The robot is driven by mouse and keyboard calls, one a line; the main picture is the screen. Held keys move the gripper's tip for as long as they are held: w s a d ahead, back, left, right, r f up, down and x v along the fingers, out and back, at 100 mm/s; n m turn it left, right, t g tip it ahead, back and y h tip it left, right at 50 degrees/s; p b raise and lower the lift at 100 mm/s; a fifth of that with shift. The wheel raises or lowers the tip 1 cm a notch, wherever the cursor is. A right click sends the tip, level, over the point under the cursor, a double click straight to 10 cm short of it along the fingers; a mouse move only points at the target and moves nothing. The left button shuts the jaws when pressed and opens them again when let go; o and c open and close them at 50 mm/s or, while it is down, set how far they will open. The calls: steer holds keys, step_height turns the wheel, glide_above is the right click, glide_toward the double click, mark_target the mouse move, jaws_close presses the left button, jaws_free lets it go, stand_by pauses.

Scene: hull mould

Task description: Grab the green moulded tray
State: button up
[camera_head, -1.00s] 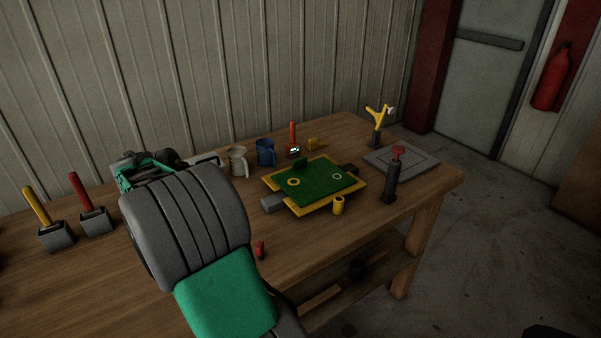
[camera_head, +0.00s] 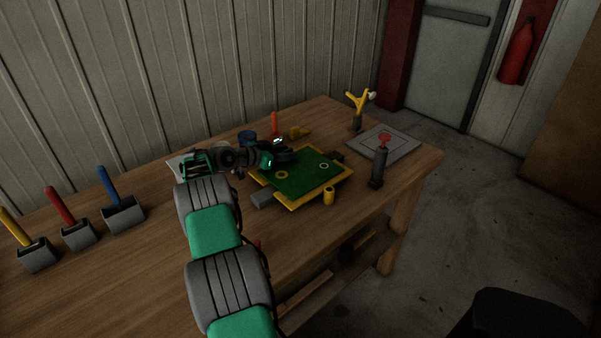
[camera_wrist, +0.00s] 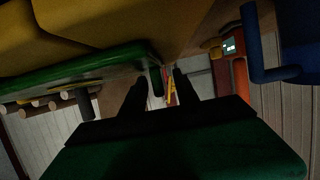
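The green moulded tray (camera_head: 312,177) lies flat on a yellow frame (camera_head: 290,207) on the wooden table. It has two ring-marked spots on top. My gripper (camera_head: 292,154) is at the tray's far-left side, and my arm hides part of that side. In the wrist view my gripper (camera_wrist: 160,76) has its two dark fingers apart, with the tab showing in the gap. I cannot tell whether they touch it.
A blue mug (camera_head: 247,138), an orange-handled tool (camera_head: 275,124) and a yellow item (camera_head: 299,132) stand behind the tray.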

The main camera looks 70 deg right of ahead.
jaws_close()
stand_by(0.3)
stand_by(1.1)
